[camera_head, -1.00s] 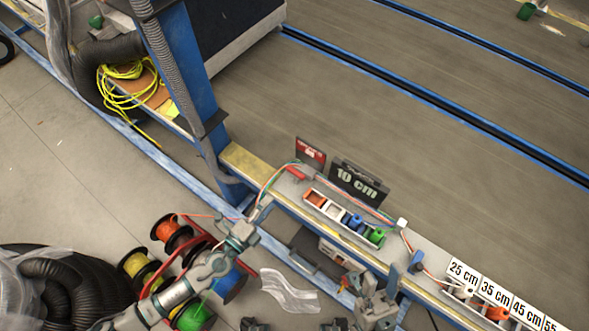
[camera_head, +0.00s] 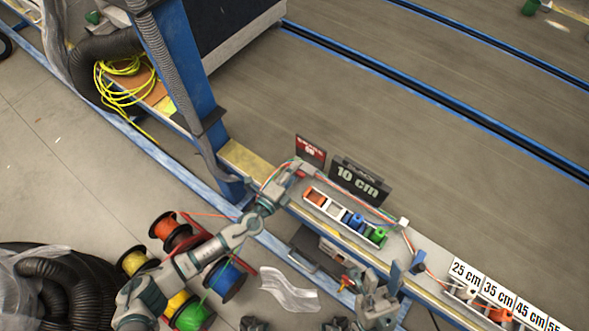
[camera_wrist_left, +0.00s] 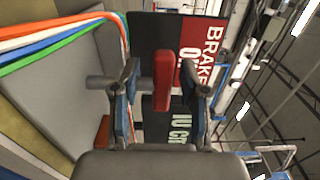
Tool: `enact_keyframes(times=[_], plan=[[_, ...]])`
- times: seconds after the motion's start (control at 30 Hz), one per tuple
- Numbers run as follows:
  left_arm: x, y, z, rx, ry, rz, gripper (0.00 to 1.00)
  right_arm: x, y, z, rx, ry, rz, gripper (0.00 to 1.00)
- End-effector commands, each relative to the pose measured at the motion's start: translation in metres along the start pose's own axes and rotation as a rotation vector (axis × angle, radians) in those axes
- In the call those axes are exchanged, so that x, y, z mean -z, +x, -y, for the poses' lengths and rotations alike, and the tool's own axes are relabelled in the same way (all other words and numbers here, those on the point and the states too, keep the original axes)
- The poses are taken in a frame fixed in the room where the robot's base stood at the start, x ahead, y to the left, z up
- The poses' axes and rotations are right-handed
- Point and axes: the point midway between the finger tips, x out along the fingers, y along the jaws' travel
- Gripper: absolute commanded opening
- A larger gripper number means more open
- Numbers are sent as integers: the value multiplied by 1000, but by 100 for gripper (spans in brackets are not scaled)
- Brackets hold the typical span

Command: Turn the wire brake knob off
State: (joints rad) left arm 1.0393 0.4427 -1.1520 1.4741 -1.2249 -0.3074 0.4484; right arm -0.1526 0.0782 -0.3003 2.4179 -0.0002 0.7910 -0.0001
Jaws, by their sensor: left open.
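The red brake knob (camera_wrist_left: 163,80) shows upright in the left wrist view, between the two fingers of my left gripper (camera_wrist_left: 166,88). The fingers are apart, with a gap on each side of the knob. In the head view my left gripper (camera_head: 292,174) reaches over the bench at the knob, which it mostly hides. A red and black sign (camera_head: 310,151) stands behind it; in the wrist view the sign (camera_wrist_left: 198,52) reads "BRAKE ON".
Coloured wires (camera_wrist_left: 50,38) run beside my left gripper in the wrist view. A "10 cm" sign (camera_head: 360,182) and a rack of coloured blocks (camera_head: 345,216) stand along the bench to the right. Wire spools (camera_head: 190,314) sit below my left arm. A blue post (camera_head: 195,85) stands to the left.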

Motion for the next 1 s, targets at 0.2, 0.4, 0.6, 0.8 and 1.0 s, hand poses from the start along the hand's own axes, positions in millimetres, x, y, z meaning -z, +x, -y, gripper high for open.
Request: enact_keyframes(times=[0.2, 0.4, 0.6, 0.8, 1.0], plan=[[0, 0, 0, 0, -1, 0, 0, 0, 0, 0, -1, 0, 1, 40], [1, 0, -1, -2, -1, 1, 0, 0, -2, 0, -3, 1, 9, 40], [2, -1, -1, -2, -4, 37, 0, 4, 0, 1, 0, 1, 5, 40], [3, -1, -1, -4, -8, 144, 0, 14, 5, 4, 5, 2, -2, 40], [4, -1, -4, -8, -10, 316, 0, 20, -1, 5, 2, 5, 13, 40]])
